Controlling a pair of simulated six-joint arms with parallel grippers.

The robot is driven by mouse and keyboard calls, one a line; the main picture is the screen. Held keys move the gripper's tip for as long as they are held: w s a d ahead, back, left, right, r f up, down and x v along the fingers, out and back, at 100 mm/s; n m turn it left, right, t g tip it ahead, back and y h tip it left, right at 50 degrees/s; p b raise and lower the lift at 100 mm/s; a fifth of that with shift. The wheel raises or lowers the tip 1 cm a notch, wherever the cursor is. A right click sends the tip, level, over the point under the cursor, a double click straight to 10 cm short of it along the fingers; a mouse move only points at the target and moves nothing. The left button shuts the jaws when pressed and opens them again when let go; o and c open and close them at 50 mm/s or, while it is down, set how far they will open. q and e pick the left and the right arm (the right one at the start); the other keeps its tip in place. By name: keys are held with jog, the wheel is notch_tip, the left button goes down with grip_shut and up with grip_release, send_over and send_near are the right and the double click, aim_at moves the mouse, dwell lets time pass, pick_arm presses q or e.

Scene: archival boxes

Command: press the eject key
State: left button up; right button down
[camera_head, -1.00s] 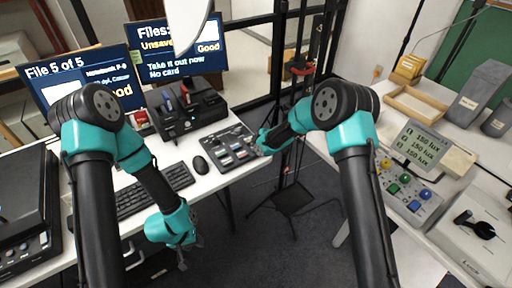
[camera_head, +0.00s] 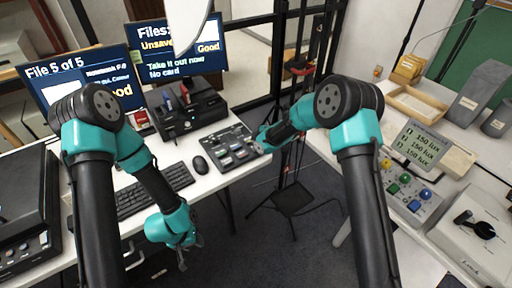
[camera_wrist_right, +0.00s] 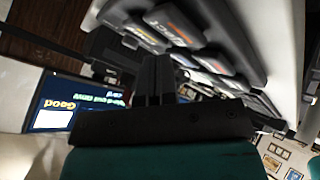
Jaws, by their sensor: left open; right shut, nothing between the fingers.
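The key panel (camera_head: 222,153) is a dark slab with several keys, lying on the white desk right of the mouse. In the right wrist view, a dark key with reddish lettering (camera_wrist_right: 180,24), seemingly the eject key, shows at the top. A key with yellowish lettering (camera_wrist_right: 147,36) is beside it. My right gripper (camera_head: 262,141) is shut and empty at the panel's right edge; its fingers (camera_wrist_right: 155,78) point toward the keys. I cannot tell whether they touch one. My left gripper (camera_head: 184,260) is open and empty, hanging low in front of the desk.
A black card reader dock (camera_head: 190,118) stands behind the panel. Two monitors (camera_head: 185,50) are at the back; one reads "Take it out now, No card". A keyboard (camera_head: 150,193) and mouse (camera_head: 200,165) lie left. A lux meter console (camera_head: 410,190) stands on the right table.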

jog(key=shift+r, duration=0.1)
jog(key=shift+r, duration=2.45)
jog(key=shift+f, duration=0.1)
jog(key=s+d+f+m+g+h, duration=0.1)
jog(key=s+d+f+m+g, duration=0.1)
jog(key=s+d+f+m, duration=0.45)
jog(key=s+d+f+m+g, duration=0.1)
jog(key=s+d+f+m, duration=0.2)
jog(key=s, duration=0.8)
jog(key=s+d+f+m+g+h, duration=0.1)
jog(key=s+d+f+m, duration=0.3)
jog(key=s, duration=0.7)
jog(key=s+d+f+m+g, duration=0.1)
jog(key=s+d+f+m, duration=0.3)
jog(key=s+d, duration=0.5)
jog(key=shift+s+m+g+h, duration=0.4)
jog(key=shift+s+m, duration=0.6)
jog(key=shift+m, duration=0.15)
